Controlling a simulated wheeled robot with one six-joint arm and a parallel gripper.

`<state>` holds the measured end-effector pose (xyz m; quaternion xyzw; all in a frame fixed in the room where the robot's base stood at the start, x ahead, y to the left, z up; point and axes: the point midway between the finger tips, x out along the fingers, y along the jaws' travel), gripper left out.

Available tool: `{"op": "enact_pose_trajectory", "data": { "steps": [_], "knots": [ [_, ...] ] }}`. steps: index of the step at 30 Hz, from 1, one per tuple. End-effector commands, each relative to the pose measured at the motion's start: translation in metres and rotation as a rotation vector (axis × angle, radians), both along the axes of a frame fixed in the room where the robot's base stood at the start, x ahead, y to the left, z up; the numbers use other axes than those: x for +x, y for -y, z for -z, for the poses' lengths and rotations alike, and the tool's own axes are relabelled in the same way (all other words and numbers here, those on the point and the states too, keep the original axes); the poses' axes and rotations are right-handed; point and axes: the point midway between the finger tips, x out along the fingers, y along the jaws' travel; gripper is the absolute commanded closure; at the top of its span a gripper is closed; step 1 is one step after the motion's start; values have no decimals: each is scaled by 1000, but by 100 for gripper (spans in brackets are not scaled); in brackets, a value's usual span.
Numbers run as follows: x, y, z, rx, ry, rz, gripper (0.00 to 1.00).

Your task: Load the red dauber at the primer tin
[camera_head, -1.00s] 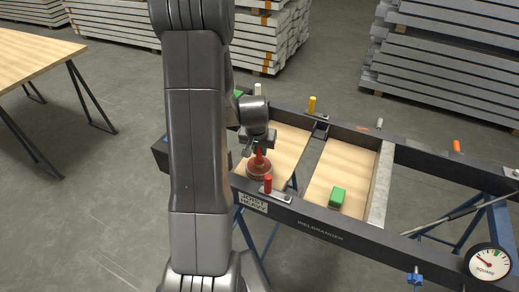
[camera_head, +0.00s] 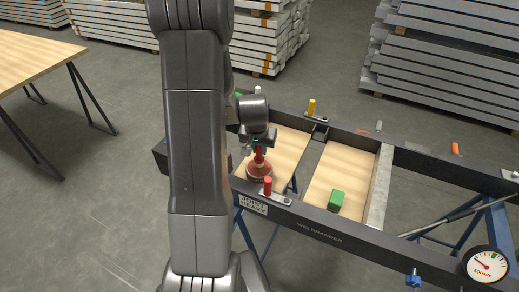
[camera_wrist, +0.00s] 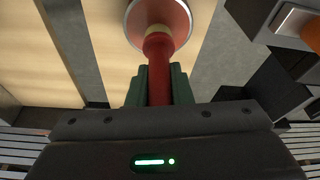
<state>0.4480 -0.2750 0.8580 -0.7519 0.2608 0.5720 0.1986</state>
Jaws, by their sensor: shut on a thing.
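My gripper (camera_head: 259,143) is shut on the red dauber's handle (camera_head: 259,157), which points down below it at the left end of the dark frame. The handle also shows in the wrist view (camera_wrist: 159,68), between the green finger pads, with a pale yellow collar at its far end. The round primer tin (camera_head: 258,175) is directly under the dauber. In the wrist view a reddish disc with a grey rim (camera_wrist: 132,18) surrounds the dauber's lower end. The dauber's tip is hidden, and I cannot tell how deep it sits or whether it touches.
A red-handled clamp (camera_head: 268,187) stands close in front of the tin. A yellow-handled clamp (camera_head: 311,107) is on the far rail. A green block (camera_head: 336,200) lies on the wood panel to the right. A gauge (camera_head: 486,265) is at lower right.

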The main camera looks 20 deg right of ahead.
Motion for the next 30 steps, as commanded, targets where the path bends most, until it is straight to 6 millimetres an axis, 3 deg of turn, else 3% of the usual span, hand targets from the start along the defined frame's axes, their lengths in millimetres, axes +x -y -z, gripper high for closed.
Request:
{"op": "enact_pose_trajectory", "data": {
  "steps": [17, 30],
  "knots": [
    [1, 0, -50, -1, 2, 0, 100],
    [1, 0, -51, -1, 2, 0, 100]
  ]
}}
